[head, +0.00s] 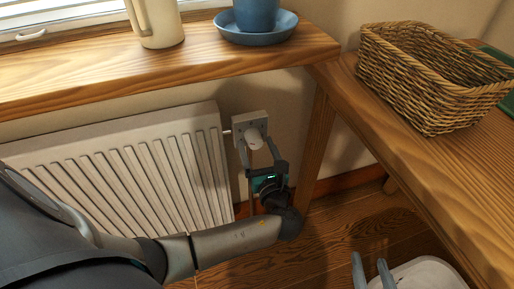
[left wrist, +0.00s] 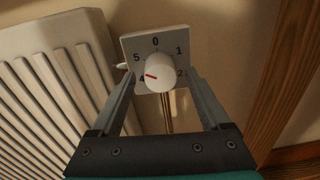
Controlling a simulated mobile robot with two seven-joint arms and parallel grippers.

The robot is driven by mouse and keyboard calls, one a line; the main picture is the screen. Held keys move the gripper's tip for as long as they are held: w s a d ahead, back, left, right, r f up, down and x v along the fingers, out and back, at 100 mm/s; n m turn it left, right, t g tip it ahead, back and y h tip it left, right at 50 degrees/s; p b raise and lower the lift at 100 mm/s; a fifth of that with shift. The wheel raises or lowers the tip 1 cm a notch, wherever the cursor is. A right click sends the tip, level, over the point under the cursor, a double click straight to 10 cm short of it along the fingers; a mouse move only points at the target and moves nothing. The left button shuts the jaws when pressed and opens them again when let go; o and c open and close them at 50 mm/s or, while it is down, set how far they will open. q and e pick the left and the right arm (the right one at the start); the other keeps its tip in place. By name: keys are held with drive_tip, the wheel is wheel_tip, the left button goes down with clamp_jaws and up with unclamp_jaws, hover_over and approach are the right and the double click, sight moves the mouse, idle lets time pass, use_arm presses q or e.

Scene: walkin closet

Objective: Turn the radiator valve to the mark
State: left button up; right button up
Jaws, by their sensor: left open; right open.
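The radiator valve is a round white knob (left wrist: 160,72) on a square plate (left wrist: 128,44) with numbers around it, 0 at the top. A short red line on the knob points left, near the 4. The knob (head: 254,141) also shows in the head view, beside the radiator's right end. My left gripper (head: 257,149) is open at the valve, with one finger on each side of the knob. In the left wrist view gaps show between the knob and both fingers. The lower numbers are hidden. My right gripper (head: 371,262) is open and empty at the bottom right, low over the floor.
The white radiator (head: 130,160) stands left of the valve under a wooden sill (head: 100,75) with a cream jug (head: 158,22) and blue saucer (head: 256,32). A wooden bench (head: 415,165) with a wicker basket (head: 432,82) borders the right; its leg is close to my left gripper.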

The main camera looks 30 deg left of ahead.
use_arm(q)
drive_tip(key=shift+c, duration=0.3)
clamp_jaws()
idle(0.5)
